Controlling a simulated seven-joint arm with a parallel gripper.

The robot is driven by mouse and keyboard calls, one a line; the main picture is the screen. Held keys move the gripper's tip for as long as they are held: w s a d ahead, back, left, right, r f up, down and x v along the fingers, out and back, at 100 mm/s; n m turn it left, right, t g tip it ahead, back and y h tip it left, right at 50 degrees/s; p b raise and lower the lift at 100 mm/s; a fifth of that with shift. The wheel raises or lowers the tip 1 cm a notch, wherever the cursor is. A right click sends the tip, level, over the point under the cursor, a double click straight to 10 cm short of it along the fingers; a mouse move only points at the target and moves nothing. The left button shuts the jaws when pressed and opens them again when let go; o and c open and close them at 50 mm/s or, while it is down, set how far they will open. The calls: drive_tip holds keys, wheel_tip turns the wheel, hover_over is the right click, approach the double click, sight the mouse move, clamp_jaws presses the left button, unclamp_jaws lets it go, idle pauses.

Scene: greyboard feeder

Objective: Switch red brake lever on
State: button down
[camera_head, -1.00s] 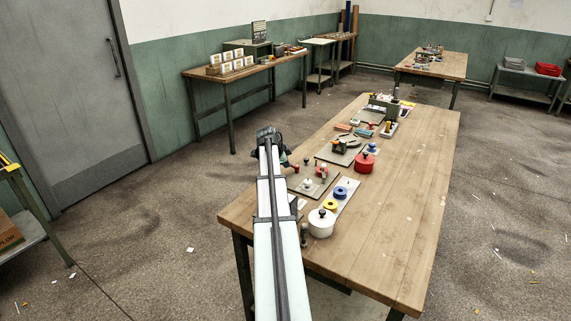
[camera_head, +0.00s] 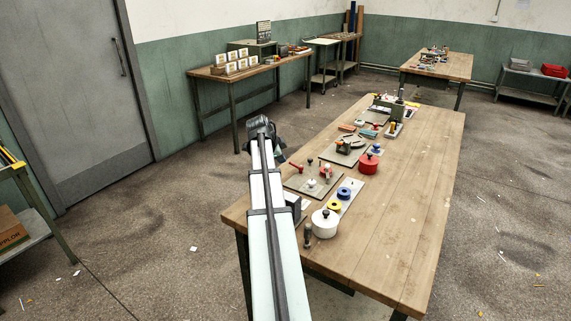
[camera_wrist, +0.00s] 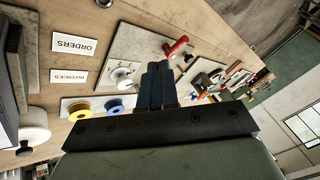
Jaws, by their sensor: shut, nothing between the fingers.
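A red lever (camera_head: 296,167) rises from the left part of a grey board (camera_head: 297,186) on the wooden bench; other red-topped parts stand near it. In the wrist view a red lever (camera_wrist: 178,47) shows just beyond and right of my fingertips, on the pale board (camera_wrist: 130,45) with a white knob (camera_wrist: 121,77). I cannot tell which red part is the brake lever. My gripper (camera_wrist: 158,68) is shut and empty, apart from the lever. In the head view, my arm's end is beside the bench's left edge, with its fingertips hidden.
A white pot (camera_head: 325,223), a yellow ring (camera_head: 334,205) and a blue ring (camera_head: 344,193) stand in front of the board. A red pot (camera_head: 368,163) is behind right. The bench's right side (camera_head: 415,200) is clear. Labels (camera_wrist: 74,44) lie beside the board.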

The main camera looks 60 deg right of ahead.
drive_tip(key=shift+v, duration=1.45)
drive_tip(key=shift+w, duration=0.1)
